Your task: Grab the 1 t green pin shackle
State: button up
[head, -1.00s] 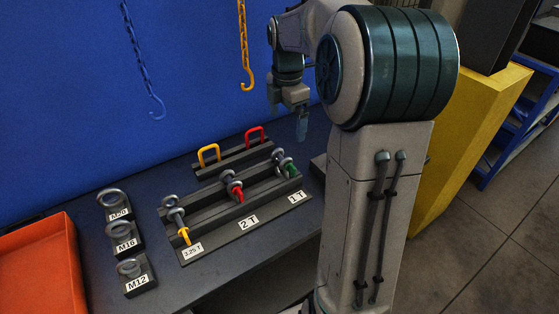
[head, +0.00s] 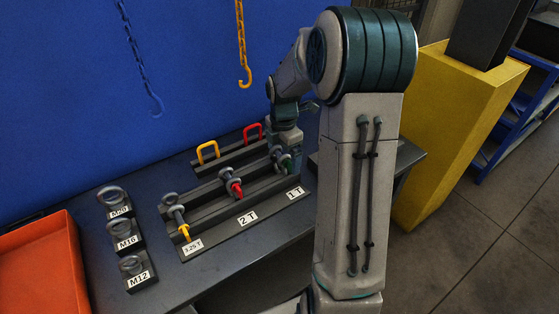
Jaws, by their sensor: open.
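The green pin shackle (head: 284,162) sits in the rack (head: 215,233) behind the 1 T label (head: 295,193), at the rack's right end. My gripper (head: 289,158) is down at this shackle, with a finger beside it on the right. The gripper partly hides the shackle, and I cannot tell whether the fingers touch it. The jaws are open. A red pin shackle (head: 232,184) sits behind the 2 T label, and a yellow pin shackle (head: 178,220) behind the 3.25 T label.
A yellow bow (head: 208,151) and a red bow (head: 252,132) stand at the rack's back. Eye bolts on M20, M16 (head: 126,236) and M12 blocks stand to the left, beside an orange bin (head: 45,262). A blue chain (head: 140,60) and yellow chain (head: 241,45) hang behind.

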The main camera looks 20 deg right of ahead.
jog(key=shift+f, duration=0.4)
jog(key=c, duration=1)
jog(key=shift+r, duration=0.1)
